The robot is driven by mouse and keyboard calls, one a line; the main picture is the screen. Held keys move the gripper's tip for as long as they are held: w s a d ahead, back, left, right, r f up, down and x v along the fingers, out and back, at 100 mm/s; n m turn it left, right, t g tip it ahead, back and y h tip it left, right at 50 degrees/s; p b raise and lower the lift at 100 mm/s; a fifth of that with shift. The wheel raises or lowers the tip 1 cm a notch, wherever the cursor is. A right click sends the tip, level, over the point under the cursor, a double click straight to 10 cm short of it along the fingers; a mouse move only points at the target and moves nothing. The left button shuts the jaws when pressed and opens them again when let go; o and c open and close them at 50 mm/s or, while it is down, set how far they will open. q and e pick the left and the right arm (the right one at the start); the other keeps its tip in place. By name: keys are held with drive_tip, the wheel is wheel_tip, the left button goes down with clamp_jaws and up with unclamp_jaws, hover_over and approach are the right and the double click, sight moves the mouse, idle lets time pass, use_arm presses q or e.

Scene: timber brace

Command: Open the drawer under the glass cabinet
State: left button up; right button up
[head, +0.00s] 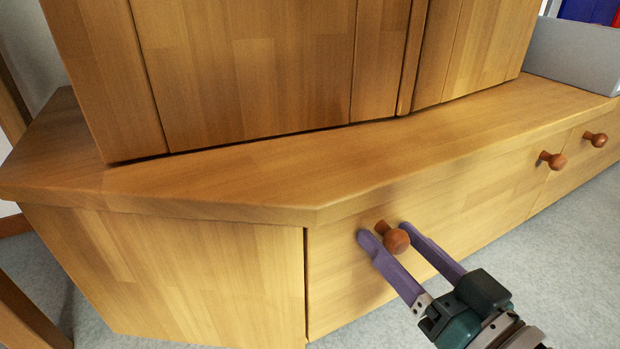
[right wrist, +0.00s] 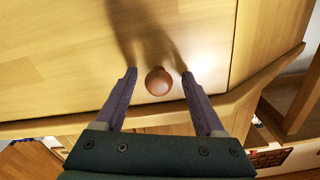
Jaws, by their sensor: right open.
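The drawer (head: 460,215) is a wide wooden front below the cabinet's ledge, and it looks shut. It has a round reddish-brown knob (head: 397,240) near its left end and a second knob (head: 553,160) near its right end. My right gripper (head: 382,232) is open, with its purple fingers on either side of the left knob. In the right wrist view the knob (right wrist: 158,82) sits between the two fingertips (right wrist: 158,72), with a gap on each side. The cabinet body (head: 250,70) stands on the ledge above. My left gripper is not in view.
The wooden ledge (head: 240,185) juts out above the drawer front. Another drawer knob (head: 596,139) is farther right. A grey box (head: 575,55) sits on the ledge at the right. Grey floor (head: 560,270) lies clear in front of the drawer.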

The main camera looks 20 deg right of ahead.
drive_tip(key=shift+w, duration=0.25)
drive_tip(key=shift+d, duration=0.1)
drive_tip(key=shift+s, duration=0.1)
clamp_jaws()
idle(0.3)
idle(0.9)
